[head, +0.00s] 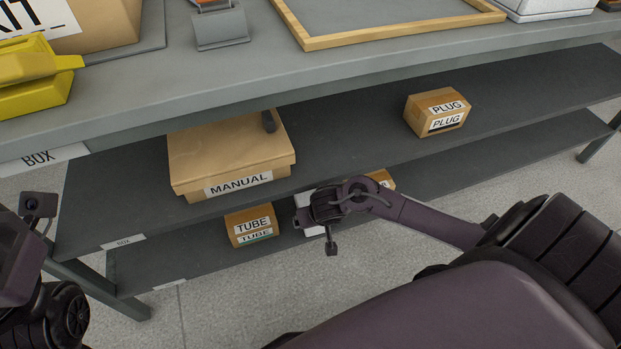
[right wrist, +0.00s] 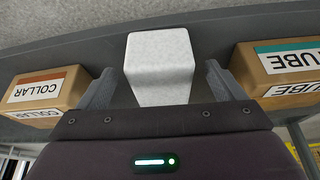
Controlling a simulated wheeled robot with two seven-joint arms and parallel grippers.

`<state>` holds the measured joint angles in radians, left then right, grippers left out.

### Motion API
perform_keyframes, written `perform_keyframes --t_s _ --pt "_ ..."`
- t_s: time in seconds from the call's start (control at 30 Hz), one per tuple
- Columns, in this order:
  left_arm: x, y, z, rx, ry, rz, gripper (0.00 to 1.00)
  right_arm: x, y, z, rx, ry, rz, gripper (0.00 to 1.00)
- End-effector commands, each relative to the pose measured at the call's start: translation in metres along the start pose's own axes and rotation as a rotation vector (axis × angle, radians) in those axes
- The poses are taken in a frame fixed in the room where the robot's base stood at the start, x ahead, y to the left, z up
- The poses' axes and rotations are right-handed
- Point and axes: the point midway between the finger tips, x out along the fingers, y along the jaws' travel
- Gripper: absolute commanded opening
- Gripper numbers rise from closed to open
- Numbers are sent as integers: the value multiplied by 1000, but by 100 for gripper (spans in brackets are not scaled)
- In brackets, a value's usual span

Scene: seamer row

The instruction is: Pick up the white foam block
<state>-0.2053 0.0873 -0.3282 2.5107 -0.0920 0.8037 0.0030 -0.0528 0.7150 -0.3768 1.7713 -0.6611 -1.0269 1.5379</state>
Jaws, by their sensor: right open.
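The white foam block (right wrist: 160,62) stands on the lower shelf, between a box marked COLLAR and a box marked TUBE. In the right wrist view it lies between the two grey fingers of my right gripper (right wrist: 160,76), which is open, with a gap visible on each side of the block. In the head view my right gripper (head: 318,208) is at the front of the lower shelf and hides most of the white foam block (head: 304,200). The fingers of my left gripper are out of view; only part of my left arm shows at the left edge.
The TUBE box (head: 252,225) is left of the block in the head view; the COLLAR box (right wrist: 46,92) is on its other side. The middle shelf above holds a MANUAL box (head: 228,160) and a PLUG box (head: 436,112). The worktop (head: 250,75) overhangs both shelves.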

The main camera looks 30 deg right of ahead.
Motion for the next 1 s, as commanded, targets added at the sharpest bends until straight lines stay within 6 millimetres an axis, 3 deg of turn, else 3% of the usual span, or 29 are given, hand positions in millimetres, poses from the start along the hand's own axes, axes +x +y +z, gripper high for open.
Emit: perform_keyframes --t_s 0.03,0.2,0.57,0.9,1.0 --pt "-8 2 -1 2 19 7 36 15 0 1 1 2 1 89" --pt "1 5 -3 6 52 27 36 30 0 0 0 1 2 89" --pt "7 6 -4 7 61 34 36 32 0 -1 0 1 0 89" --pt "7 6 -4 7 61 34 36 32 0 -1 0 0 0 45" --pt "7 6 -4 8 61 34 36 32 0 -1 0 0 0 42"
